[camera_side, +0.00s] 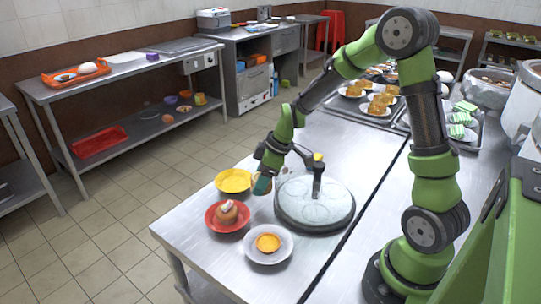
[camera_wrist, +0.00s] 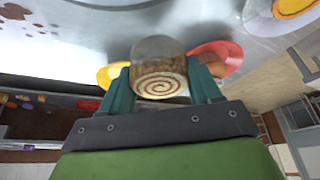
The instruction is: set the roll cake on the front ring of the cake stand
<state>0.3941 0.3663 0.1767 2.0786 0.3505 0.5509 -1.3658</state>
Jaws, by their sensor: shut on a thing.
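The roll cake (camera_wrist: 159,83), with a brown outside and a pale end with a brown spiral, is between the two teal fingers of my gripper (camera_wrist: 162,72) in the wrist view. In the side view my gripper (camera_side: 262,184) is shut on it, just left of the cake stand, and mostly hides it. The cake stand (camera_side: 314,215) is a round grey disc with pale rings marked on its top and a dark post rising from it. The rings I can see look empty. The post and arm hide part of the disc.
Left of the stand are a yellow plate (camera_side: 233,181), a red plate (camera_side: 221,227) with a brown bun (camera_side: 227,213), and a white plate (camera_side: 281,252) with a yellow tart (camera_side: 267,242). Trays of food stand at the back right. The table's front corner is clear.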

